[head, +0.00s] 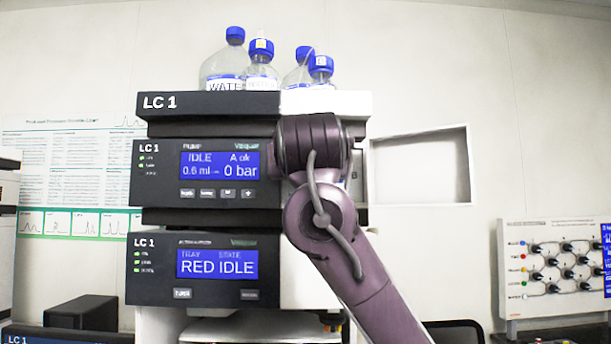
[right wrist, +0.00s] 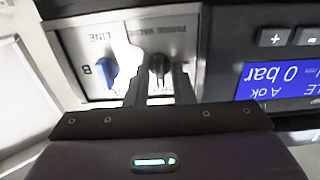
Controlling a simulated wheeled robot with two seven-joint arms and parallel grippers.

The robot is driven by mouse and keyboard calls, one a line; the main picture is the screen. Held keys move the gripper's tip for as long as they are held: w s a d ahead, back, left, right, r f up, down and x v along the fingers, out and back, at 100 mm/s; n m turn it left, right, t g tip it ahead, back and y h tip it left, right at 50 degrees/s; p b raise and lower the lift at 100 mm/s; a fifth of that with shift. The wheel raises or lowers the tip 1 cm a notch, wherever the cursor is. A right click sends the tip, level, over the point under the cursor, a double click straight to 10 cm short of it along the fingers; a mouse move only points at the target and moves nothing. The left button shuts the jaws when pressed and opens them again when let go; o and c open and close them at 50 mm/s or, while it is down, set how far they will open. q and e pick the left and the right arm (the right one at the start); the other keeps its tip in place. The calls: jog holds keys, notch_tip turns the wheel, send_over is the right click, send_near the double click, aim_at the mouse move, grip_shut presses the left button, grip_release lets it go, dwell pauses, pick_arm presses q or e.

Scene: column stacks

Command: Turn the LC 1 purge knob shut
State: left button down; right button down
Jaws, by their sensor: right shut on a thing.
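The LC 1 pump module (head: 205,172) is in the middle of the head view, its screen reading IDLE, A ok and 0 bar. The black purge knob (right wrist: 158,63) sits on a silver panel under the words PURGE VALVE in the right wrist view, which is upside down. My right gripper (right wrist: 162,78) has one finger on each side of this knob and is shut on it. In the head view my right arm (head: 325,205) covers the knob and the fingertips. My left gripper is not in view.
A blue LINE knob (right wrist: 106,72) marked B sits close beside the purge knob. An open white door (head: 420,168) stands right of the stack. Capped bottles (head: 262,68) stand on top. The RED IDLE module (head: 215,268) is below. A valve board (head: 556,265) is far right.

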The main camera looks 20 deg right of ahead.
jog(key=shift+r, duration=0.15)
dwell(0.3)
jog(key=c, duration=1.5)
grip_release()
jog(key=shift+c, duration=0.2)
jog(key=shift+w, duration=0.1)
